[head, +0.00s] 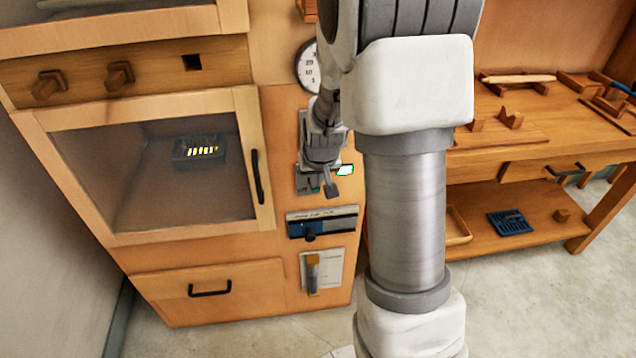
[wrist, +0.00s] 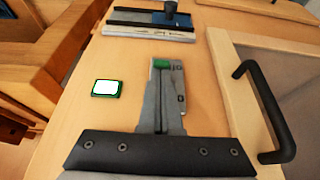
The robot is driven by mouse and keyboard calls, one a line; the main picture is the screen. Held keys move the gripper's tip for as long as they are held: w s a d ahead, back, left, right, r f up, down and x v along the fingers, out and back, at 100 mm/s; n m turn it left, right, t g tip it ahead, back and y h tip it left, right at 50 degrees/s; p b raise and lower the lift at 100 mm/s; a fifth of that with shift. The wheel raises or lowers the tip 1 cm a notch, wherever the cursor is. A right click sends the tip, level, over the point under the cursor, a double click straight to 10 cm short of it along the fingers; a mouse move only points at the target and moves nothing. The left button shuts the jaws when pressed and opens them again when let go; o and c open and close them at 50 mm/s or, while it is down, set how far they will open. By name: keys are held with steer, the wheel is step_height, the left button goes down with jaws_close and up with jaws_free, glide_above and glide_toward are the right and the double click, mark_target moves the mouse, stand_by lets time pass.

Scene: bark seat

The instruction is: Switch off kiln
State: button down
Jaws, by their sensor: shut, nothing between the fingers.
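The kiln is a wooden cabinet (head: 186,250) with a glazed door (head: 150,165), which is closed. Yellow bars glow on a dark block (head: 200,150) behind the glass. A grey switch plate (head: 307,187) with a green part sits to the right of the door; in the wrist view the green part (wrist: 161,64) is at the plate's far end. A white panel with a lit green edge (head: 345,170) is beside it, also in the wrist view (wrist: 106,88). My gripper (head: 331,191) is shut and empty, right in front of the plate; whether it touches is unclear.
Below the plate are a slider panel (head: 322,224) with a dark knob and a card with an orange-topped piece (head: 313,270). A round dial (head: 307,68) is above. The black door handle (head: 257,177) projects left of the plate. A wooden workbench (head: 550,120) stands right.

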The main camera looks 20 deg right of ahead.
steer(key=shift+s+a+f+b, duration=0.15)
steer(key=shift+s+f+b, duration=0.35)
steer(key=shift+f+b, duration=0.3)
steer(key=shift+r, duration=0.1)
steer(key=shift+w+r+p, duration=0.4)
steer(key=shift+w+p, duration=0.05)
steer(key=shift+w, duration=0.25)
steer(key=shift+s, duration=0.15)
